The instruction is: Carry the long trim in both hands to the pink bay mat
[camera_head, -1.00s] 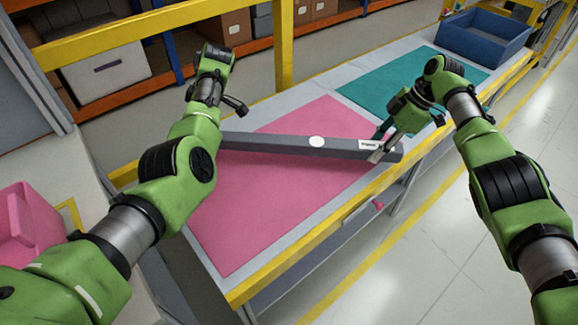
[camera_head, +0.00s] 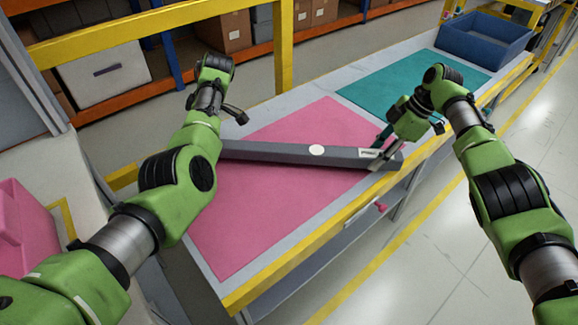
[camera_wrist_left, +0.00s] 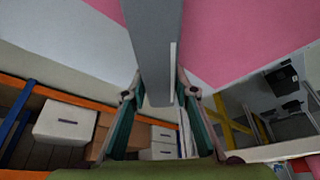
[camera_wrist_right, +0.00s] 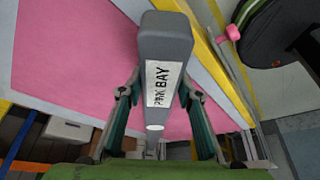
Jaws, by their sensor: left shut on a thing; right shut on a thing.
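The long grey trim (camera_head: 285,153) lies across the pink bay mat (camera_head: 270,215) in the head view, with a white oval spot and a white label near its right end. In the right wrist view the label on the trim (camera_wrist_right: 165,45) reads "PINK BAY". My right gripper (camera_head: 380,158) is shut on the trim near its right end; its fingers flank the bar in the right wrist view (camera_wrist_right: 160,95). My left gripper (camera_wrist_left: 160,90) is shut on the trim (camera_wrist_left: 155,35) near its other end, mostly hidden behind my arm in the head view. I cannot tell whether the trim touches the mat.
A teal mat (camera_head: 400,80) and a blue bin (camera_head: 485,42) are farther along the bench. A yellow rail (camera_head: 310,250) edges the bench front. A yellow post (camera_head: 284,50) stands behind it. A pink bin (camera_head: 25,230) is at the left.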

